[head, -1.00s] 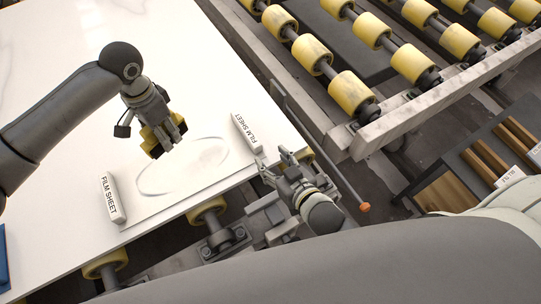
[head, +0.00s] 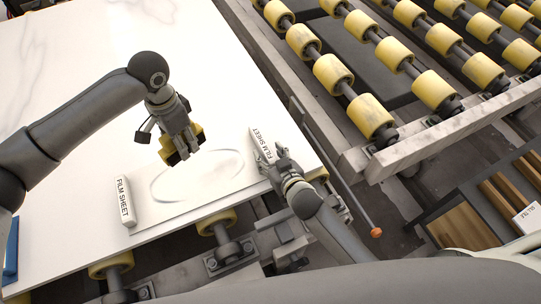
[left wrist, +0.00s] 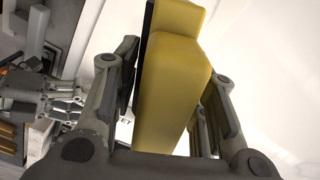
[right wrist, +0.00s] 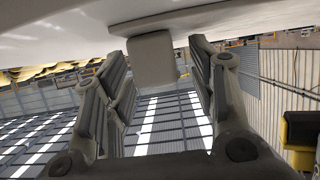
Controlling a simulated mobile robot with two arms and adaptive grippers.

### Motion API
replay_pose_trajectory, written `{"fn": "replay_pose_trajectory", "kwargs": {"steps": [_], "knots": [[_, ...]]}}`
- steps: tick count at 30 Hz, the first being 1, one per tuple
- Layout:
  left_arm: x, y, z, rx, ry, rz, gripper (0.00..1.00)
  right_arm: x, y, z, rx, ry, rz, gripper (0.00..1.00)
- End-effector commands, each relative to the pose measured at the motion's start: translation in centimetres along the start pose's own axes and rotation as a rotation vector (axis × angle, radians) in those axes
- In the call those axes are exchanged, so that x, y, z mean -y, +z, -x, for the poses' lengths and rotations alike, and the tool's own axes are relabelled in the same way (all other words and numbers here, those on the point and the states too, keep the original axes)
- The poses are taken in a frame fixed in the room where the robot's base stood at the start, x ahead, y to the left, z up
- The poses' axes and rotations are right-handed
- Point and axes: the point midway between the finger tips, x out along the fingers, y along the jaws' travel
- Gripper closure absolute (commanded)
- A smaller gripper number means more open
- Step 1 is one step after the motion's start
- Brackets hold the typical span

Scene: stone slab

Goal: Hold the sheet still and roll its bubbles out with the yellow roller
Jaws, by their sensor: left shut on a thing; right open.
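The film sheet (head: 160,207) lies on the white slab (head: 60,150), with a large oval bubble outline (head: 198,176) in it. One white bar marked FILM SHEET (head: 124,203) lies at its left edge; another (head: 262,143) lies at its right edge. My left gripper (head: 180,137) is shut on the yellow roller (head: 183,154), by the sheet's far edge; whether the roller touches is unclear. The roller fills the left wrist view (left wrist: 175,80). My right gripper (head: 272,162) is open at the right bar's near end. In the right wrist view a pale block end (right wrist: 152,58) shows between its fingers.
A conveyor with yellow rollers (head: 370,115) and a metal side rail stands beyond the slab's right edge. Dark trays with wooden pieces (head: 460,208) are at the lower right. A blue object (head: 11,248) is at the left edge. The slab's far part is clear.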

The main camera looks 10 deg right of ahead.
Motion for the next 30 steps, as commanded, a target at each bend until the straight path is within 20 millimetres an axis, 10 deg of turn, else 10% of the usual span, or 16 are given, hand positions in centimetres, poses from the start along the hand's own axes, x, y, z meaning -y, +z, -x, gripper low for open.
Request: {"fn": "replay_pose_trajectory", "kwargs": {"steps": [5,17,18,19,24,30], "knots": [[0.01,-0.03,0.06,-0.001,0.0,0.0,0.8,0.02,0.02,0.01,0.0,0.0,0.0,0.48],[0.01,-0.03,0.06,-0.001,0.0,0.0,0.8,0.01,0.04,0.04,0.001,0.0,0.0,0.98],[0.01,-0.03,0.06,-0.001,0.0,0.0,0.8,0.01,0.04,0.04,0.001,0.0,0.0,1.0],[0.02,-0.03,0.06,-0.001,0.0,0.0,0.8,0.01,0.04,0.04,0.001,0.0,0.0,0.77],[0.02,-0.03,0.06,-0.001,0.0,0.0,0.8,0.01,0.05,0.05,0.001,0.0,0.0,0.99],[0.01,-0.03,0.06,-0.001,0.0,0.0,0.8,0.01,0.06,0.05,0.001,0.0,0.0,1.0]]}}
